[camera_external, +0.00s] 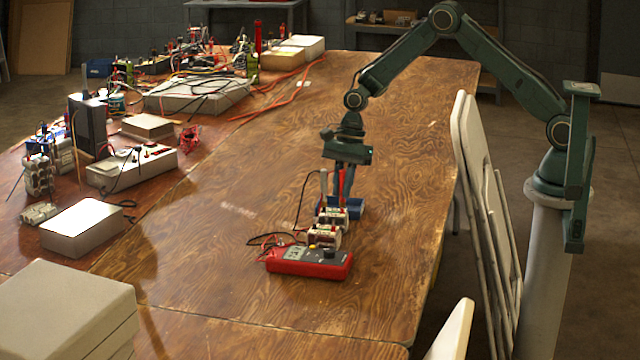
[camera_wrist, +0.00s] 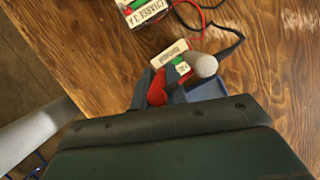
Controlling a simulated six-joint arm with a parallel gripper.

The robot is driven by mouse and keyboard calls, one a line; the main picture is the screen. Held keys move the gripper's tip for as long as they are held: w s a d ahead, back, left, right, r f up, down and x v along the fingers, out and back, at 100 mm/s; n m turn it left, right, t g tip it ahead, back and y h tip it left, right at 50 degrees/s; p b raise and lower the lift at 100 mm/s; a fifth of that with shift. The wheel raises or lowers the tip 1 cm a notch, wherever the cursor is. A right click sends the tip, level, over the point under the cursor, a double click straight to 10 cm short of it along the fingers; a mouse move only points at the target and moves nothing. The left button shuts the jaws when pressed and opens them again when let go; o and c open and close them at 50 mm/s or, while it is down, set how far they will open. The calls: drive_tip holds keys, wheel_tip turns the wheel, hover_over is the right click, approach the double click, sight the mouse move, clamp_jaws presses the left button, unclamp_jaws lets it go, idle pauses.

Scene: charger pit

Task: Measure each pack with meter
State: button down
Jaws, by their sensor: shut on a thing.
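A red multimeter (camera_external: 310,262) lies on the wooden table. Two white-labelled packs, a near one (camera_external: 325,236) and a far one (camera_external: 331,217), stand just behind it in a row. In the wrist view a pack labelled CHARGE 3 A (camera_wrist: 146,9) is at the top, and another pack (camera_wrist: 170,54) is close to my gripper. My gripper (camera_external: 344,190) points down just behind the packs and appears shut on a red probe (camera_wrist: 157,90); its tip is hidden. A grey rod-like probe (camera_external: 323,184) stands upright beside it, also in the wrist view (camera_wrist: 203,65). Contact with the packs is unclear.
Instruments, boxes and wires crowd the left table. Folded chairs (camera_external: 480,200) lean near the right edge. The table's middle is otherwise clear.

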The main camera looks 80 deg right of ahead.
sight(342, 170)
idle(0.3)
drive_tip(key=c, duration=1)
unclamp_jaws()
drive_tip(key=shift+r, duration=3.65)
